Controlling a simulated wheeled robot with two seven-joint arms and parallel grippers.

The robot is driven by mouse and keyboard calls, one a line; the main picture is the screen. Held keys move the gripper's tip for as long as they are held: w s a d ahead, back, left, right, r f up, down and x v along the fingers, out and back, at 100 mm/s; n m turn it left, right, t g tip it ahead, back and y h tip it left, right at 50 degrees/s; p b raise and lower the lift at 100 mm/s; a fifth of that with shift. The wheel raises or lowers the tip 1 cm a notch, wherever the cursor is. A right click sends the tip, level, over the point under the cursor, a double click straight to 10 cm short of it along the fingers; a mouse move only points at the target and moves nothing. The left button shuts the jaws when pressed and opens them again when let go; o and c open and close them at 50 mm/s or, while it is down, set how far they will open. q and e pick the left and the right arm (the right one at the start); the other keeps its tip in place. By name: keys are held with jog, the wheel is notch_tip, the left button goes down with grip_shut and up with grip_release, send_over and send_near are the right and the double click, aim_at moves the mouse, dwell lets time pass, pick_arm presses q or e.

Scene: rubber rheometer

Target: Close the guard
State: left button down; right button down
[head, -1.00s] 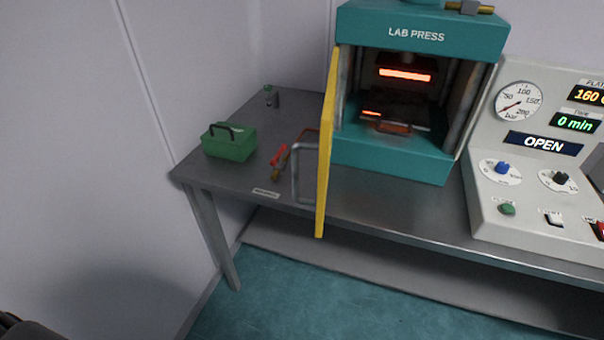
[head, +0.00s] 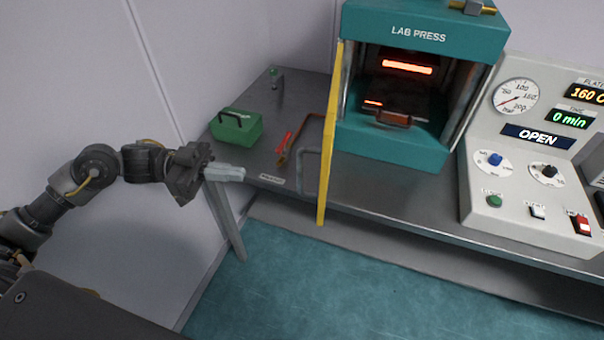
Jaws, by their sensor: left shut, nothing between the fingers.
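The yellow guard (head: 329,140) is swung open at the left side of the teal lab press (head: 390,150) and stands out past the bench's front edge. I see it almost edge-on. Its grey handle (head: 301,172) is on its left face. The press opening shows glowing orange bars and a mould with a handle (head: 394,117) inside. My left gripper (head: 240,174) is shut and empty, in front of the bench's left front edge. It is left of the guard and its handle, apart from both. My right gripper is not in view.
The control panel (head: 520,190) at the right reads OPEN. The floor (head: 300,280) in front is clear.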

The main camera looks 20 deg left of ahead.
aim_at(302, 183)
pick_arm(q)
jog(key=d+p, duration=0.2)
jog(key=d, duration=0.2)
jog(key=w+d+p, duration=0.1)
jog(key=d, duration=0.4)
jog(key=d+p, duration=0.2)
jog(key=d, duration=0.3)
jog(key=shift+w+r+p, duration=0.1)
jog(key=shift+w+p, duration=0.2)
jog(key=shift+d, duration=0.1)
